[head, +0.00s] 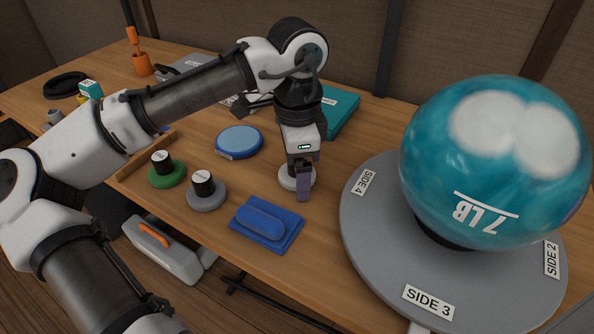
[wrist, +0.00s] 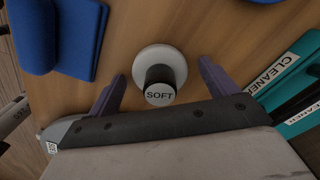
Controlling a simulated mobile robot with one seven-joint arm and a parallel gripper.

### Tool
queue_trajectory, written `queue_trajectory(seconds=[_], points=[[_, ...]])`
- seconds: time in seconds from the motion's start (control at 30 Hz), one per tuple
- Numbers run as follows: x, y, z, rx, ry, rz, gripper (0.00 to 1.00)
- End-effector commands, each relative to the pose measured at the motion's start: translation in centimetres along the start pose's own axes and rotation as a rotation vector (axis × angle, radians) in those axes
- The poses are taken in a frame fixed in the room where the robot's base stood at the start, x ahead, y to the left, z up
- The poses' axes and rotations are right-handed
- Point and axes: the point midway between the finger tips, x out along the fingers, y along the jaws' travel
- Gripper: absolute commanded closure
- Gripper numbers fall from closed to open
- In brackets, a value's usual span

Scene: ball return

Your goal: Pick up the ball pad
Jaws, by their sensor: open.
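Several round pads with upright black knobs stand on the wooden table. A white pad (head: 286,183) is partly hidden by my gripper (head: 302,182) in the head view. In the wrist view this white pad (wrist: 151,56) shows a knob labelled "SOFT" (wrist: 160,86). My gripper (wrist: 160,80) is open, with one purple finger on each side of the knob and a visible gap to both. A grey pad (head: 207,199) and a green pad (head: 166,179) stand to the left. No label names any of them the ball pad.
A teal ball (head: 480,165) marked "7 LB" rests on a large grey turntable (head: 385,270) at the right. A folded blue cloth (head: 284,239) lies in front. A blue disc (head: 238,141) and a teal cleaner box (head: 342,107) lie behind.

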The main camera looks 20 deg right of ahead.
Motion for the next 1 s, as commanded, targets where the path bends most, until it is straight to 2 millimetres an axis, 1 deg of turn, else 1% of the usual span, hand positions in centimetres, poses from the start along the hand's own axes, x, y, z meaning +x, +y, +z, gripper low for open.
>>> queue_trajectory(seconds=[0.03, 0.4, 0.43, 0.63, 0.77, 0.87, 0.97, 1.0], points=[[0.0, 0.0, 0.0, 0.000, 0.000, 0.000, 0.16], [-0.1, 0.0, 0.0, 0.000, 0.000, 0.000, 0.65], [-0.1, 0.0, 0.0, 0.000, 0.000, 0.000, 0.66], [-0.1, 0.0, 0.0, 0.000, 0.000, 0.000, 0.66], [-0.8, 0.0, 0.0, 0.000, 0.000, 0.000, 0.66], [-1.9, 0.0, -0.1, 0.000, 0.002, 0.000, 0.66], [-3.7, -0.1, -0.1, 0.000, 0.003, -0.001, 0.66], [-4.6, -0.1, -0.1, 0.000, 0.002, -0.001, 0.66]])
